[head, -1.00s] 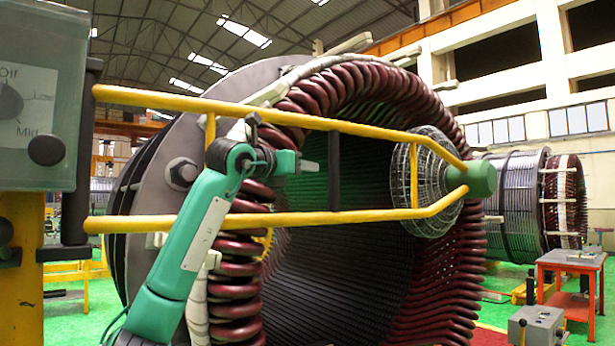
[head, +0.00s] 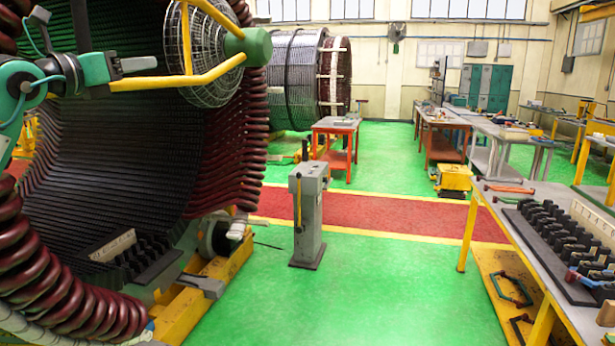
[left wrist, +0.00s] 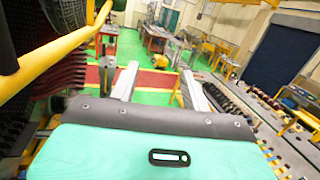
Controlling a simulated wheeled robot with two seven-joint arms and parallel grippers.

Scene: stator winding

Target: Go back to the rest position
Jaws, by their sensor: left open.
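My left gripper (head: 140,65) shows at the upper left of the head view, in front of the open bore of the large stator (head: 110,165). Its teal arm comes in from the left edge. In the left wrist view, the two grey fingers of the left gripper (left wrist: 160,88) stand apart with nothing between them. The stator has dark red coils around a dark ribbed bore. My right gripper is not in any view.
Yellow rails (head: 190,77) and a wire-mesh drum (head: 212,60) are close to the left gripper. A grey pedestal (head: 308,215) stands on the green floor. A workbench (head: 560,290) with dark blocks is at the right. Floor between stator and bench is mostly clear.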

